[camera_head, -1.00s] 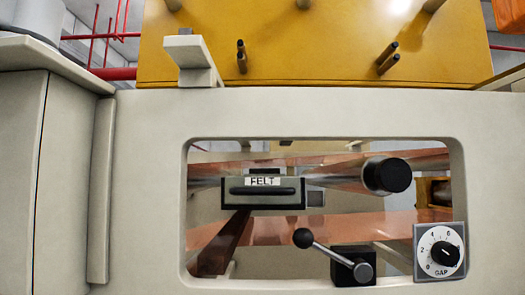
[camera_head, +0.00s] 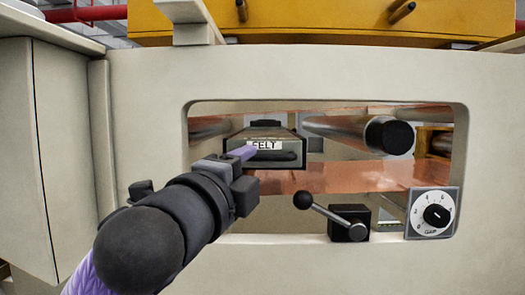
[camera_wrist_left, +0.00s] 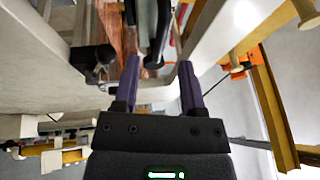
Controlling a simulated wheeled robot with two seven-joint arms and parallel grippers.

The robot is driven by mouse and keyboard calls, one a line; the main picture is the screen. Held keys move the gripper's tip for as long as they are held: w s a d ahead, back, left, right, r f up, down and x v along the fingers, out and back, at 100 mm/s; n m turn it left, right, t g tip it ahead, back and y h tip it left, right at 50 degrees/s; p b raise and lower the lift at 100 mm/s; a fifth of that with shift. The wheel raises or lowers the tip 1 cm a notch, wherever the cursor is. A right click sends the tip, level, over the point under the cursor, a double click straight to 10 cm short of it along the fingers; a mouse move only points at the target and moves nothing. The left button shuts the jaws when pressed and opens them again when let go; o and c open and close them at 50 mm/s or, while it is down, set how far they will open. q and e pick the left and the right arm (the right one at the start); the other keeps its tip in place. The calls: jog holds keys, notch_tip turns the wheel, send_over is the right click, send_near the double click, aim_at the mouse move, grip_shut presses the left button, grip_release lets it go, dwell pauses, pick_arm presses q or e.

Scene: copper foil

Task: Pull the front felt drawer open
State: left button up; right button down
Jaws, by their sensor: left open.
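The felt drawer (camera_head: 277,133) is a grey box labelled FELT inside the machine's window, in the head view. Its dark bar handle (camera_head: 276,156) runs across the front, its left end partly hidden by my left gripper. My left gripper (camera_head: 243,153) is at the left of the drawer front, close to the label and handle. In the left wrist view, its two purple fingers (camera_wrist_left: 159,64) are apart, with a dark part in line with the gap beyond them. I cannot tell whether the fingers touch the handle. My right gripper is in neither view.
A black-knobbed lever (camera_head: 325,215) and a GAP dial (camera_head: 434,213) are at the lower right. A black-ended roller (camera_head: 389,136) is right of the drawer. The pale window frame (camera_head: 330,77) surrounds the opening, with copper foil (camera_head: 365,177) inside.

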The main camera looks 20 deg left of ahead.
aim_at(261, 160)
pick_arm(q)
jog(key=p+x, duration=0.1)
jog(key=x, duration=0.4)
jog(key=shift+w+d, duration=0.1)
jog(key=shift+w, duration=0.3)
grip_shut()
dwell(1.0)
